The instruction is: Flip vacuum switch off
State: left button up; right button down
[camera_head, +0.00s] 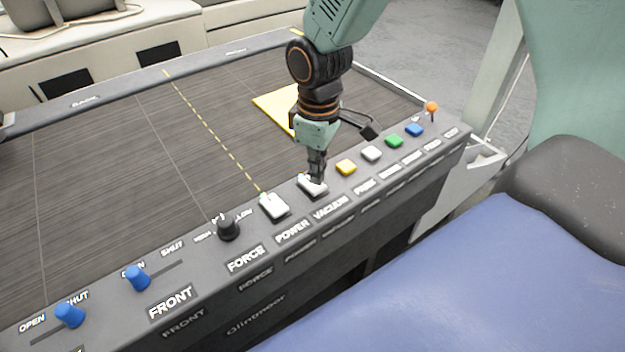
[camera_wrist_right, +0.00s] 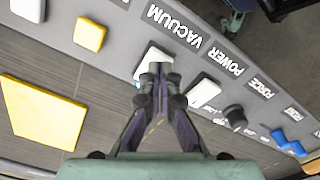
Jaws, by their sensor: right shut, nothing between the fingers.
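The vacuum switch (camera_head: 312,185) is a white rocker on the dark control panel, above the label VACUUM. My right gripper (camera_head: 316,178) points down at it with its fingers shut and nothing between them. In the right wrist view the shut fingertips (camera_wrist_right: 160,72) overlap the vacuum switch (camera_wrist_right: 152,58) and hide part of it. I cannot tell whether they touch it or which way the rocker is tilted. The white power switch (camera_head: 274,206) is just to the left, above the label POWER. My left gripper is not in view.
Right of the vacuum switch are yellow (camera_head: 346,167), white (camera_head: 371,153), green (camera_head: 394,141) and blue (camera_head: 414,130) buttons and an orange-tipped lever (camera_head: 432,107). Left are a black knob (camera_head: 228,229) and blue sliders (camera_head: 138,278). A yellow sheet (camera_head: 275,103) lies on the dark bed.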

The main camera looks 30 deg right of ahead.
jog(key=shift+w+d+f, duration=0.15)
jog(key=shift+w, duration=0.05)
jog(key=shift+s, duration=0.2)
jog(key=shift+w+f, duration=0.15)
jog(key=shift+f, duration=0.2)
jog(key=shift+f, duration=0.15)
dwell(0.3)
